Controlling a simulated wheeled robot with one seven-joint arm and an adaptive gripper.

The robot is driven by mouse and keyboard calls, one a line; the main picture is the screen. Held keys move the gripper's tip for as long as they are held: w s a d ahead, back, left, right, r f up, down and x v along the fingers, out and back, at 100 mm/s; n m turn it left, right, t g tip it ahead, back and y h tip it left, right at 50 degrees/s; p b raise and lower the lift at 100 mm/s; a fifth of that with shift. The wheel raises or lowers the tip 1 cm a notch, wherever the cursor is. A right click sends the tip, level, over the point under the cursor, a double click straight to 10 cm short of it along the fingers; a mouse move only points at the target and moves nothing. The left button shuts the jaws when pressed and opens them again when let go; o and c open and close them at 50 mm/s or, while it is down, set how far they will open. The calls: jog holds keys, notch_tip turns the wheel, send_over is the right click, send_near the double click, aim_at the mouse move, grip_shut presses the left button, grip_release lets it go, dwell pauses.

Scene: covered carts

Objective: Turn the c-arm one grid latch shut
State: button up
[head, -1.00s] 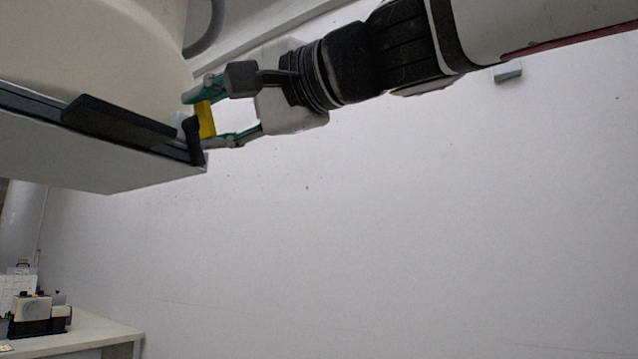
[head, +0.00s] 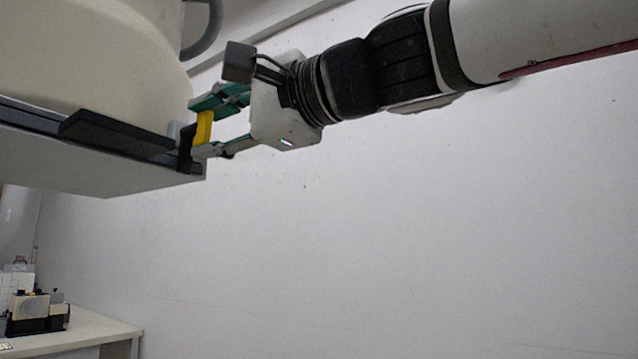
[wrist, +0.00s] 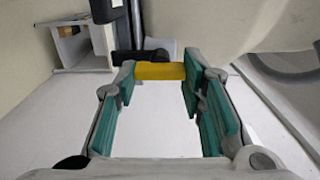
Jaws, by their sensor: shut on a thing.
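The grid latch is a yellow handle (head: 204,128) at the near right end of the C-arm's flat grey housing (head: 90,160). It sits beside a black bracket (head: 185,145). In the wrist view the yellow handle (wrist: 160,71) lies crosswise between the teal finger pads. My gripper (head: 203,125) is shut on the yellow handle, one finger above it and one below in the head view. The gripper in the wrist view (wrist: 160,80) touches both ends of the handle. The far side of the latch is hidden.
The large cream C-arm body (head: 90,60) stands just above and behind the latch. A dark bar (head: 115,133) runs along the housing. A table (head: 95,333) with a small device (head: 30,310) is at the lower left. The space right of the housing is open before a pale wall (head: 400,230).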

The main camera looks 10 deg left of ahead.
jog(key=o, duration=1.1)
jog(key=shift+o, duration=0.2)
jog(key=shift+d, duration=0.15)
jog(key=v, duration=1.1)
jog(key=shift+s+d, duration=0.15)
jog(key=shift+d, duration=0.2)
jog(key=shift+f, duration=0.15)
